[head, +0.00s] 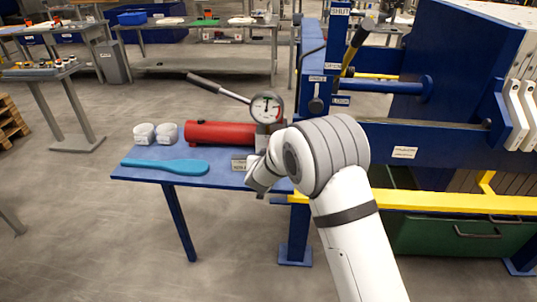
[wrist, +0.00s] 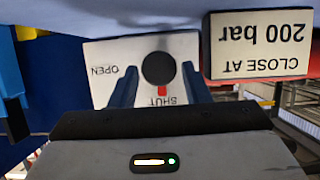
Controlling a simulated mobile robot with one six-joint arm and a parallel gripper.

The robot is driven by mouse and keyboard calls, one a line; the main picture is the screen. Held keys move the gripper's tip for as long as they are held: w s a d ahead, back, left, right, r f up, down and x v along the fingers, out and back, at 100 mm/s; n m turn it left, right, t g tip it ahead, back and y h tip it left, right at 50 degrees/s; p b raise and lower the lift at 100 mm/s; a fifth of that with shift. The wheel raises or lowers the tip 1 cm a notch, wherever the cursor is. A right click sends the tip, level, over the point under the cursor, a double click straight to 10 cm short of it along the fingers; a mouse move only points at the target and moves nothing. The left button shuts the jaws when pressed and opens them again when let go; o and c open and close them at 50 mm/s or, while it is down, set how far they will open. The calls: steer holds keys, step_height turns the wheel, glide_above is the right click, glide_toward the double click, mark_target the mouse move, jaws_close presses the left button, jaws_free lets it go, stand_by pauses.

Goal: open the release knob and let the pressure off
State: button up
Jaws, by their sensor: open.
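The release knob (wrist: 158,68) is round and black on a white plate marked OPEN and SHUT, upside down in the wrist view. Its red mark lies at the SHUT word. My gripper (wrist: 159,88) is open, with one dark finger on each side of the knob; I cannot tell whether they touch it. In the head view my gripper (head: 258,180) is over the blue bench's right end, and my wrist hides the knob. The pump has a red cylinder (head: 220,133), a raised lever (head: 218,87) and a pressure gauge (head: 266,107), whose reading is too small to tell.
A sign reading CLOSE AT 200 bar (wrist: 259,44) is right of the knob plate. The blue press frame (head: 430,145) and yellow rail (head: 430,201) stand at right.

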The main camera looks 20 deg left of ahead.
steer(key=shift+x, duration=1.3)
steer(key=shift+c, duration=0.5)
steer(key=c, duration=0.6)
